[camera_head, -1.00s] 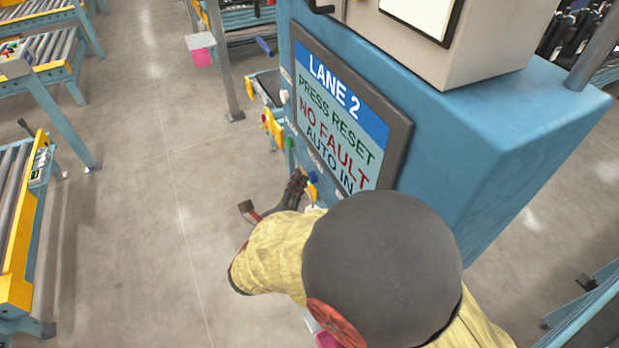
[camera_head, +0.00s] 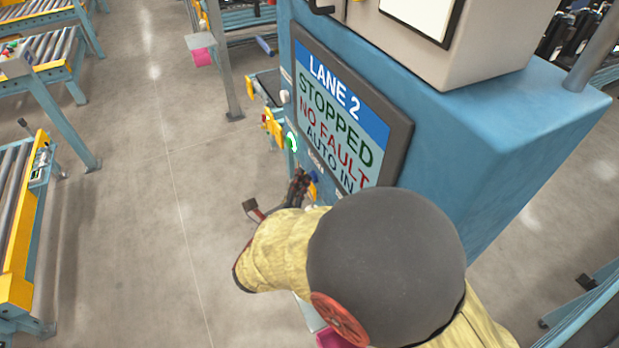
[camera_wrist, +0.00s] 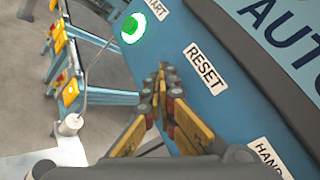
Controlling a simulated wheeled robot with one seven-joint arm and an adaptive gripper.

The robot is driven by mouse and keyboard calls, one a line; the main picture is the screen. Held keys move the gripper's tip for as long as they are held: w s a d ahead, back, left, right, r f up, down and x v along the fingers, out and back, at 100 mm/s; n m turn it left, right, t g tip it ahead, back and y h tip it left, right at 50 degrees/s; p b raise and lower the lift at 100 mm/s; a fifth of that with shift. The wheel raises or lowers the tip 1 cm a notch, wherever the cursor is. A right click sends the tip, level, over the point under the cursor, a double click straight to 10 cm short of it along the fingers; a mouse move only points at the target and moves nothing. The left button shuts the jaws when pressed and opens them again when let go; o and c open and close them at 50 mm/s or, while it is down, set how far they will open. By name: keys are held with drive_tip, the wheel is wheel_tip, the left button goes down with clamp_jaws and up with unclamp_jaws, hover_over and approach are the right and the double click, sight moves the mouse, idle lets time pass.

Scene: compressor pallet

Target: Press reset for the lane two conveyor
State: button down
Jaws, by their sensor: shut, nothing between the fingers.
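The lane two control panel is a blue cabinet (camera_head: 475,150) with a screen (camera_head: 345,110) reading LANE 2, STOPPED, NO FAULT, AUTO IN.
A HAND label (camera_wrist: 268,155) sits lower on the panel. Yellow and blue conveyors (camera_head: 20,225) stand at the left. The floor (camera_head: 130,200) between is clear.

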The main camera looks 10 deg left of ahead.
drive_tip(key=shift+s+a, duration=0.5)
drive_tip(key=shift+a, duration=0.3)
drive_tip(key=s+a, duration=0.1)
drive_tip(key=a+p, duration=0.1)
drive_tip(key=s+a, duration=0.1)
drive_tip(key=a, duration=0.1)
drive_tip(key=shift+s+a, duration=0.1)
drive_tip(key=shift+s, duration=0.2)
idle(0.9)
